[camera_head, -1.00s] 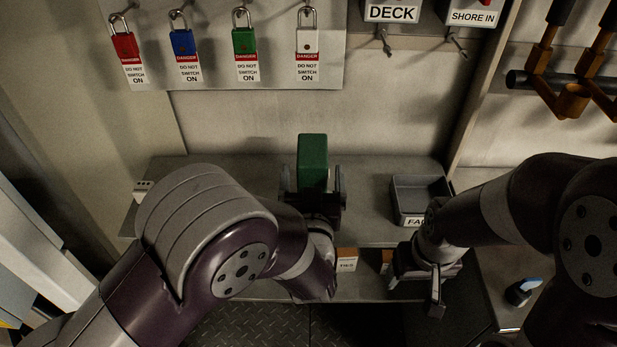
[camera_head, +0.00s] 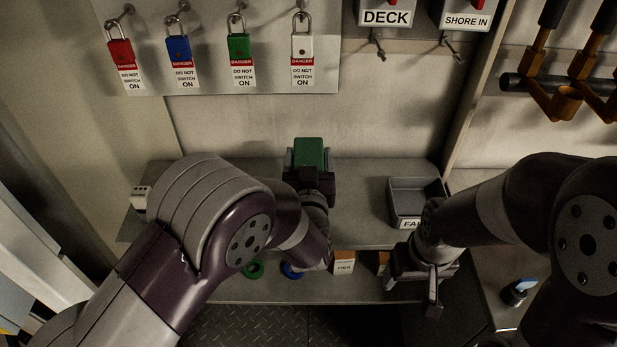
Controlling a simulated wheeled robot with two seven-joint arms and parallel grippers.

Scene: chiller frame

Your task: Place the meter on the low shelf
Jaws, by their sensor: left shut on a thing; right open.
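The green meter (camera_head: 310,152) stands at the back of the upper grey shelf (camera_head: 365,205), near the wall. My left gripper (camera_head: 310,172) is shut on it from the front, a finger on each side. The gripper hides the lower part of the meter, so I cannot tell whether it touches the shelf. The low shelf (camera_head: 330,290) runs below and in front, partly hidden by my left arm. My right gripper (camera_head: 430,285) is open and empty, in front of the shelves on the right.
A grey bin (camera_head: 418,190) with a partly hidden label stands on the upper shelf at right. Small boxes (camera_head: 344,262), a green ring (camera_head: 252,270) and a blue ring (camera_head: 291,271) are on the low shelf. Padlocks with tags (camera_head: 238,48) hang above. A small white block (camera_head: 139,198) sits far left.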

